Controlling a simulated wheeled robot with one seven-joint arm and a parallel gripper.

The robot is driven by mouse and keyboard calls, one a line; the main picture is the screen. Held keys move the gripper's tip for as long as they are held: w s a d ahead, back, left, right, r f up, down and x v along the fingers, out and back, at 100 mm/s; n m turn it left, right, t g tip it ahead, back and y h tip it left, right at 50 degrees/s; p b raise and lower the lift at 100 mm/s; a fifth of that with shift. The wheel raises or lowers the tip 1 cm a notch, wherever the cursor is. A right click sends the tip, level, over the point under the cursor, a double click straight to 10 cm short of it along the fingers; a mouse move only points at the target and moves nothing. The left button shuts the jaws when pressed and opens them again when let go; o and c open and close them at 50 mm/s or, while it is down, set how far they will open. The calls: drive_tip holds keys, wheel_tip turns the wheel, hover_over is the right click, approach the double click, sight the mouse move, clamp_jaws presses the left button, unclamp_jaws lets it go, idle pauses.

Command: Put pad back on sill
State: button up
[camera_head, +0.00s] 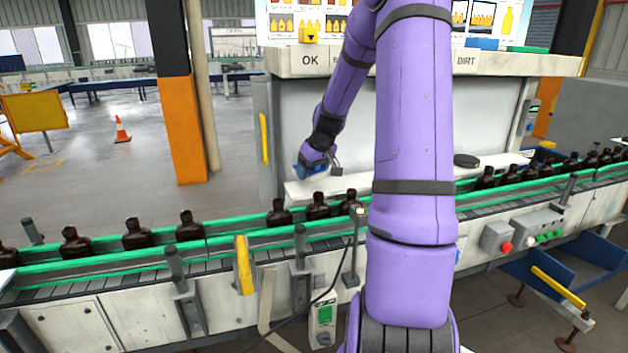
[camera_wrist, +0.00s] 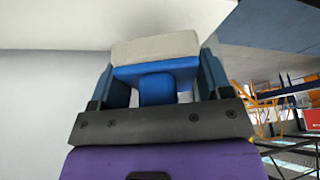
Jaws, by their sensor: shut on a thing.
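The pad (camera_wrist: 155,48) has a pale grey face on a blue backing with a blue grip. In the wrist view my gripper (camera_wrist: 153,88) is shut on this blue grip, with a finger on each side. In the head view my gripper (camera_head: 320,167) is above the left part of a low white sill (camera_head: 305,191), in front of the inspection booth. The pad is small and partly hidden there. I cannot tell whether it touches the sill. My arm covers the middle of the sill.
A dark round object (camera_head: 466,160) lies on the sill's right part. A green-edged conveyor (camera_head: 105,255) with several dark bottles (camera_head: 137,234) runs in front. An upper shelf (camera_head: 520,63) with labels overhangs the booth. A yellow handle (camera_head: 264,138) is at the booth's left edge.

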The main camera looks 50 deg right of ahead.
drive_tip(key=shift+d+f, duration=0.15)
drive_tip(key=shift+f, duration=0.75)
drive_tip(key=shift+d+f, duration=0.15)
drive_tip(key=shift+f, duration=0.7)
drive_tip(key=shift+f, duration=0.15)
drive_tip(key=o, duration=1)
drive_tip(key=shift+c, duration=0.2)
